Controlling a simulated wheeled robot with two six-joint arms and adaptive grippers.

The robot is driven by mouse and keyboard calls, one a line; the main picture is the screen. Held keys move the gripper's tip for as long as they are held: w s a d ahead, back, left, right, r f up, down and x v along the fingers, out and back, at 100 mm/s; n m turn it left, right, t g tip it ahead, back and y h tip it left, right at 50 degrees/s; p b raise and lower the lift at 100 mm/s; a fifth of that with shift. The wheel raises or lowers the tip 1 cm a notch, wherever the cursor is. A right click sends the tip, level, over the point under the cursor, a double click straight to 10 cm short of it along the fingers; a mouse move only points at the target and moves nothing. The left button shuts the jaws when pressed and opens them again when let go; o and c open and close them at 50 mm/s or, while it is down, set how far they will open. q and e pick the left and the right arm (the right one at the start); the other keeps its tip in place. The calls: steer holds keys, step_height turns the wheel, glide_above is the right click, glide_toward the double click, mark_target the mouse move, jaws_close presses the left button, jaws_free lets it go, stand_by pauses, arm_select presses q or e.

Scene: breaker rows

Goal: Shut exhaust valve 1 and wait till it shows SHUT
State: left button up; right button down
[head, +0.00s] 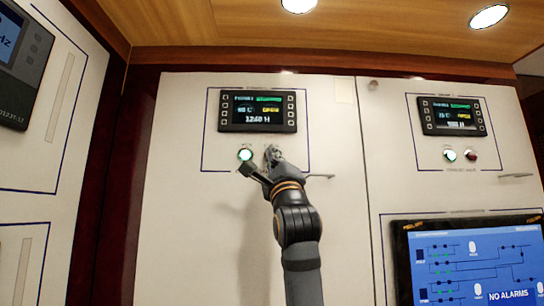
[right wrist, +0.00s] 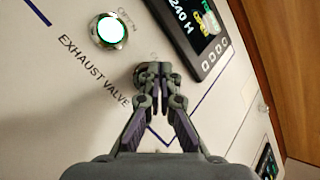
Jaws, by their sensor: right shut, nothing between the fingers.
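The left valve panel has a dark display (head: 257,111) with a green bar, a yellow word too blurred to read surely, and a number ending in H. Below it a round button (head: 245,155) glows green-white; in the right wrist view this lit button (right wrist: 110,30) has OPEN beside it and EXHAUST VALVE printed below, its number hidden. My right gripper (head: 272,155) is shut and empty, its fingertips at the panel just right of the lit button. They cover the spot where a second button would sit; I cannot tell whether they touch. My left gripper is not in view.
A similar panel to the right has its own display (head: 451,116), a lit button (head: 450,155) and a dark red button (head: 470,155). Below it a blue screen (head: 472,262) reads NO ALARMS. Door handles (head: 320,176) stick out beside the panels.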

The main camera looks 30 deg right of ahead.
steer(key=shift+w+d, duration=0.2)
steer(key=shift+w, duration=0.15)
stand_by(0.5)
stand_by(0.3)
steer(key=shift+s+a+b, duration=0.45)
steer(key=shift+s+b, duration=0.15)
steer(key=shift+s, duration=0.1)
steer(key=s, duration=0.1)
steer(key=s+a+b, duration=0.2)
steer(key=s, duration=0.1)
steer(key=shift+s+a, duration=0.1)
steer(key=shift+a, duration=0.15)
stand_by(0.8)
